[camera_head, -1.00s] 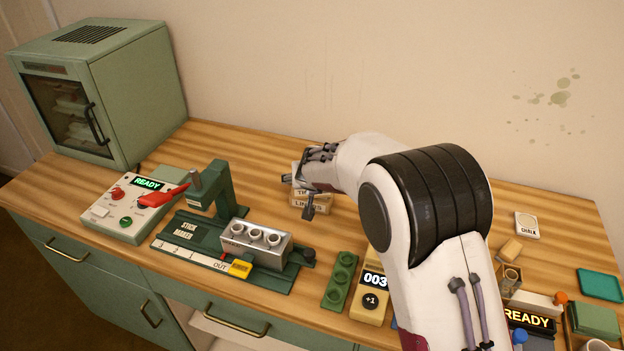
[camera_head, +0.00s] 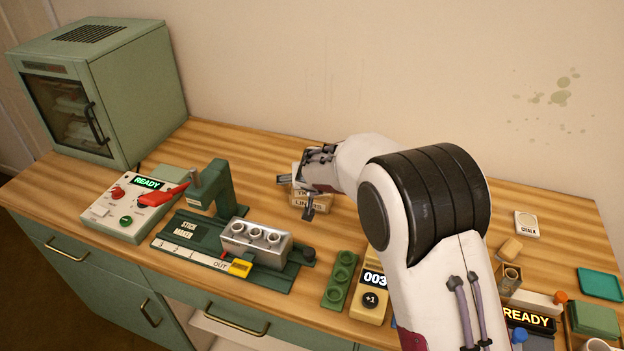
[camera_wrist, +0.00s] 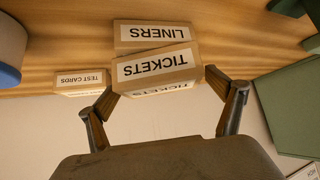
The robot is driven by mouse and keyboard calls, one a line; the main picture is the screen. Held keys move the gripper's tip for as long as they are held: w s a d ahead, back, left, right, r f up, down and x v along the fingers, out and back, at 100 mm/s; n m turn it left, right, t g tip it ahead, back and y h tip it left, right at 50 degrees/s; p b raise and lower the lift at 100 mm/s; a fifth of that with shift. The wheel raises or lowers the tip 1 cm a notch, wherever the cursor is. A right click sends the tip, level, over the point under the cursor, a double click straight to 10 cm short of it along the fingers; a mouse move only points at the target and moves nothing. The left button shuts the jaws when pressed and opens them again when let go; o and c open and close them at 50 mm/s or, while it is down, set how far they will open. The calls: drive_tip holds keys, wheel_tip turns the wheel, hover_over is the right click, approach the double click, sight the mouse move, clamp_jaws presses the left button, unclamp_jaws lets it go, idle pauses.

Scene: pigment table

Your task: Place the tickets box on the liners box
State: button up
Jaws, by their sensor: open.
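The tickets box (camera_wrist: 157,66), tan with a white label, sits on the liners box (camera_wrist: 153,33) in the upside-down wrist view. It is turned slightly relative to the liners box. In the head view the tickets box (camera_head: 299,190) is partly hidden behind my gripper, above the liners box (camera_head: 315,206) on the table. My gripper (camera_wrist: 161,84) is open, with one finger on each side of the tickets box. I cannot tell if either finger still touches it.
A test cards box (camera_wrist: 81,80) stands beside the stack in the wrist view. A green holder (camera_head: 340,282) and counter (camera_head: 371,295) are in front. Bare wood lies behind the marker.

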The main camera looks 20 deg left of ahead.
drive_tip(key=shift+r, duration=0.1)
drive_tip(key=shift+v, duration=0.75)
drive_tip(key=v, duration=1)
drive_tip(key=shift+s+r, duration=0.15)
drive_tip(key=shift+r, duration=0.05)
drive_tip(key=shift+d, duration=0.1)
drive_tip(key=shift+r, duration=0.15)
